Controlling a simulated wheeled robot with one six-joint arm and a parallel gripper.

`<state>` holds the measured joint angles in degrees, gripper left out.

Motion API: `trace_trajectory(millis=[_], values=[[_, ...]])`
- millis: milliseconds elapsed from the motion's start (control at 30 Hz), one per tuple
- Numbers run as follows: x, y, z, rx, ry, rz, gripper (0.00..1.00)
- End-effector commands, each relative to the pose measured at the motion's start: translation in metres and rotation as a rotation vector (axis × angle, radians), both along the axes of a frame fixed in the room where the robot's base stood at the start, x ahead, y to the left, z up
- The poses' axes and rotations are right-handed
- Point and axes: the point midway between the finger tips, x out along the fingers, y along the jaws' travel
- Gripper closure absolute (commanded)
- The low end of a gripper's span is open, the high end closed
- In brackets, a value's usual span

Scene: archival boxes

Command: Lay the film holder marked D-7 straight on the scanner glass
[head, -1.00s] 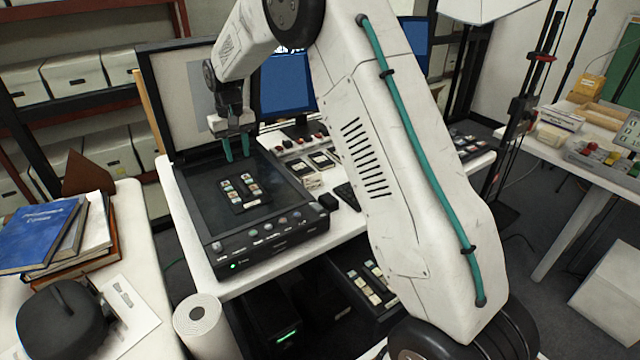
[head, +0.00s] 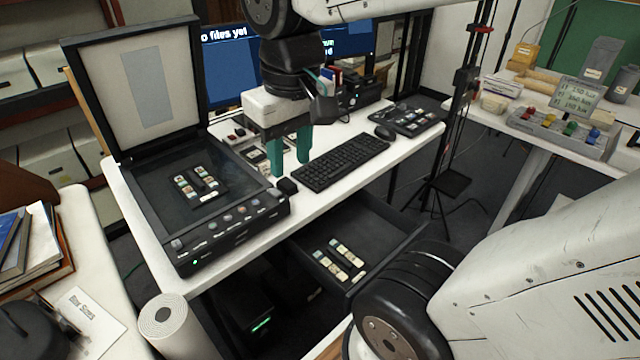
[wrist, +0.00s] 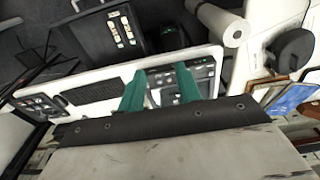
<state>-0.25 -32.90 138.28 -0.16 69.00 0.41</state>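A dark film holder (head: 197,187) with two rows of small frames lies flat on the scanner glass (head: 160,205). My gripper (head: 290,154) is to the right of the scanner, above the table near the keyboard. Its two teal fingers are apart with nothing held between them. It also shows open in the wrist view (wrist: 160,90).
An open drawer (head: 385,222) below the table holds another film holder or strips (head: 338,259). The keyboard (head: 342,160), mouse (head: 385,132) and a small black block (head: 287,186) sit right of the scanner. A white paper roll (head: 165,318) stands at the front left.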

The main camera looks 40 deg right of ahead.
Motion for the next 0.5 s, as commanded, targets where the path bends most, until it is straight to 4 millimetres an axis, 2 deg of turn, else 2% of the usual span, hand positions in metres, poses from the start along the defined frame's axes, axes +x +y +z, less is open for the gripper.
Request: trace_trajectory(millis=[33, 100, 200, 333, 500], values=[[-0.019, -0.001, -0.006, 0.000, -0.009, -0.001, 0.66], [-0.037, -0.001, -0.013, -0.001, -0.014, -0.001, 0.66], [-0.054, -0.001, -0.022, -0.001, -0.016, 0.000, 0.66], [-0.062, -0.002, -0.026, -0.001, -0.016, 0.000, 0.66], [-0.063, -0.002, -0.026, -0.001, -0.016, 0.000, 0.66]])
